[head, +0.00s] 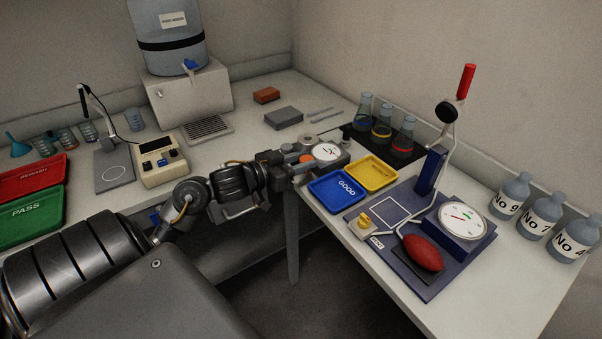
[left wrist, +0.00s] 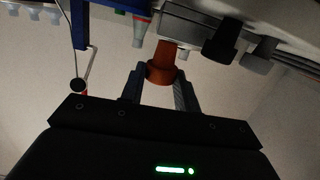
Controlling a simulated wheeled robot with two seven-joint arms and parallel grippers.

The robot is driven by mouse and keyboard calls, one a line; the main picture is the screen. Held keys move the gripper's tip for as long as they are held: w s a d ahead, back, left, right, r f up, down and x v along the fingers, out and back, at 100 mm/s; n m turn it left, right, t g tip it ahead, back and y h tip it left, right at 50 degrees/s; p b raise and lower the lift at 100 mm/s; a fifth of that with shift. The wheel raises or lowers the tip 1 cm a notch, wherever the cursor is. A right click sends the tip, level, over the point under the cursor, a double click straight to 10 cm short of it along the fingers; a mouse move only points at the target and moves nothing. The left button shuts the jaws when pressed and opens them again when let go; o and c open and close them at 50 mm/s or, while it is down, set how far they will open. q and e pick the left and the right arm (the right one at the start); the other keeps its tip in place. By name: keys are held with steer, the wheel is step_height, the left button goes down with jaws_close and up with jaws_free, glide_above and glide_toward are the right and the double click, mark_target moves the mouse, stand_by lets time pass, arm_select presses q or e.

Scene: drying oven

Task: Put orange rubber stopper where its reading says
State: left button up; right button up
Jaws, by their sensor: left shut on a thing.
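The orange rubber stopper (left wrist: 161,70) is held between the two fingers of my left gripper (left wrist: 160,88) in the left wrist view. In the head view a small orange part of it (head: 306,158) shows at the gripper's tip (head: 303,163), near the edge of the right-hand table. A white round dial gauge (head: 327,151) with a dark pointer is just to the right of it. Its exact reading is too small to tell. I cannot tell whether the stopper touches the gauge. A blue tray marked GOOD (head: 334,202) and a yellow tray (head: 387,181) lie nearby. My right gripper is not in view.
A blue stand with a second dial (head: 462,219), a red-handled lever (head: 466,81) and a red oval thing (head: 423,252) stands at the right. Bottles (head: 510,195) and flasks (head: 403,136) line the wall. A green PASS tray (head: 33,228) and red tray (head: 48,172) lie left.

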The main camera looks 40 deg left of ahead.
arm_select(q)
steer(key=f, duration=0.3)
steer(key=shift+w+a+f+b, duration=0.15)
steer(key=shift+w+f+b, duration=0.05)
steer(key=shift+w+b, duration=0.1)
steer(key=shift+s+f, duration=0.1)
steer(key=shift+f, duration=0.05)
steer(key=shift+f, duration=0.15)
steer(key=o, duration=0.8)
steer(key=shift+c, duration=0.2)
